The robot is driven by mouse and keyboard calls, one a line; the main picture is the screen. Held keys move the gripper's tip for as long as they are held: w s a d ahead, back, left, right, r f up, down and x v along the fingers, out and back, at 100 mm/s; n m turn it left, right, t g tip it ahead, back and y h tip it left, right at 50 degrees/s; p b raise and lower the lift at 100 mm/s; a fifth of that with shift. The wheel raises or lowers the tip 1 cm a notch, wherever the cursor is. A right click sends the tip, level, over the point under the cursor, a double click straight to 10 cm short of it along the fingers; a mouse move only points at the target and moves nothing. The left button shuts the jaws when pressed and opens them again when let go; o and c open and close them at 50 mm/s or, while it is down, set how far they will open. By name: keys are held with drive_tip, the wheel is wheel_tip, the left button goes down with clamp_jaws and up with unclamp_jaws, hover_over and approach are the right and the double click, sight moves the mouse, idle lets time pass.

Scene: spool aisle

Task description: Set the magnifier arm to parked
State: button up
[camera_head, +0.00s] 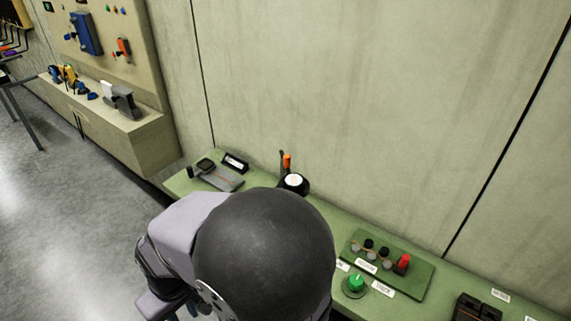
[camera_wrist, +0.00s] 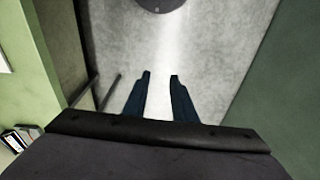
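I cannot surely pick out the magnifier arm in either view. A dark round piece with a white disc (camera_head: 293,180) and an upright orange-tipped handle (camera_head: 286,161) stands at the back of the green bench (camera_head: 335,215); whether it belongs to the magnifier is unclear. My gripper (camera_wrist: 160,75) shows in the wrist view with its two blue fingers apart and nothing between them, above grey floor. It is not visible in the head view, where my own arm's dark round joint covers the middle of the bench.
Left of the disc lies a flat grey device (camera_head: 216,177) beside a black label stand (camera_head: 235,163). To the right are a green panel with knobs (camera_head: 386,264), a green dial (camera_head: 355,284) and a black block (camera_head: 476,307). The wall rises directly behind the bench.

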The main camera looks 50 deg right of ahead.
drive_tip(key=w+d+r+m+t+h+b, duration=0.1)
drive_tip(key=w+d+m+t, duration=0.3)
drive_tip(key=w, duration=0.6)
drive_tip(key=w+d+m+t+h+b, duration=0.1)
drive_tip(key=w+d+t+h, duration=0.15)
drive_tip(key=w+d, duration=0.6)
drive_tip(key=w+d+r+m+t+h+b, duration=0.1)
drive_tip(key=w+d+r+m+h, duration=0.15)
drive_tip(key=d, duration=0.45)
drive_tip(key=w+d+r+m+t+h+b, duration=0.1)
drive_tip(key=w+d+m+h, duration=0.1)
drive_tip(key=d+m+h, duration=0.3)
drive_tip(key=m+g+h+b, duration=0.1)
drive_tip(key=m+g+h, duration=0.55)
drive_tip(key=g, duration=0.45)
approach(285, 161)
drive_tip(key=d+n, duration=0.1)
drive_tip(key=d, duration=0.3)
drive_tip(key=shift+t+h, duration=0.35)
drive_tip(key=shift+h, duration=0.1)
drive_tip(key=shift+s+d+f+p, duration=0.1)
drive_tip(key=shift+d+p, duration=0.2)
drive_tip(key=shift+d, duration=0.9)
drive_tip(key=shift+s+d+f+p, duration=0.15)
drive_tip(key=shift+d+p, duration=0.2)
drive_tip(key=shift+d, duration=0.85)
drive_tip(key=shift+s+d+f+p, duration=0.1)
drive_tip(key=shift+d+p, duration=0.2)
drive_tip(key=shift+d, duration=0.85)
clamp_jaws()
